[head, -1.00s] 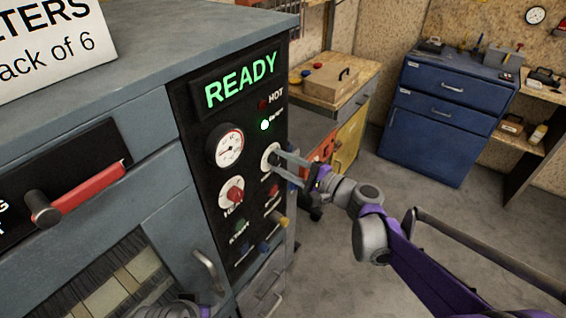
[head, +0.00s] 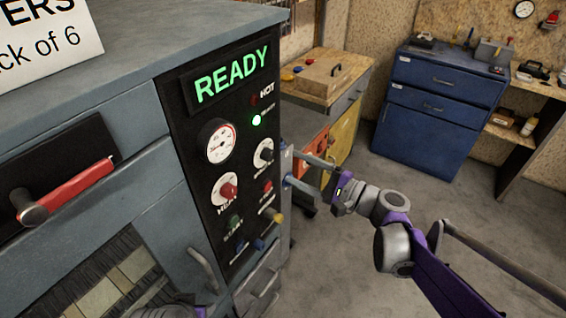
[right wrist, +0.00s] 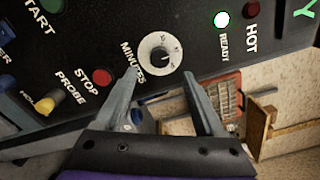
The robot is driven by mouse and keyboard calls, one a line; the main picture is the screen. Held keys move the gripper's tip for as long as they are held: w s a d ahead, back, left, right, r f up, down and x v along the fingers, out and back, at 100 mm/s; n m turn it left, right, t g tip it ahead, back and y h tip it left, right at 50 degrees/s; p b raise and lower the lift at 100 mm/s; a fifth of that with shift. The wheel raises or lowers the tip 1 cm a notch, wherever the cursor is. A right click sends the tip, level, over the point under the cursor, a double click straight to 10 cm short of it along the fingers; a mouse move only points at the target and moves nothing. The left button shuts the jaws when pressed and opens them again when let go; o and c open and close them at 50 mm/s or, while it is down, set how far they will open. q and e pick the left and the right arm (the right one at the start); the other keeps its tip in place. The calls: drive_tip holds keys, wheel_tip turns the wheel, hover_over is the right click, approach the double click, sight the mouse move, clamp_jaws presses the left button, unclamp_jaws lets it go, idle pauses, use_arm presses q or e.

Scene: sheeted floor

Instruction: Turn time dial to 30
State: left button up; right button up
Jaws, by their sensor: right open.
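The time dial (head: 264,152), a white-faced knob labelled MINUTES, is on the black control panel (head: 207,158) under the READY display. It also shows in the right wrist view (right wrist: 160,50), with its dark knob in full sight. Its pointer setting is too small to read surely. My right gripper (head: 296,168) is open and empty, to the right of the dial and apart from it. In the right wrist view its fingers (right wrist: 160,74) are spread below the dial, with nothing between them. My left gripper is not clearly seen; only a bit of my arm shows at the bottom edge.
A red-knobbed dial (head: 226,189), a round gauge (head: 218,142) and several small buttons share the panel. A red handle (head: 75,186) is on the oven front at left. A blue cabinet (head: 436,110) stands behind; open floor lies at right.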

drive_tip(key=v, duration=0.4)
idle(0.5)
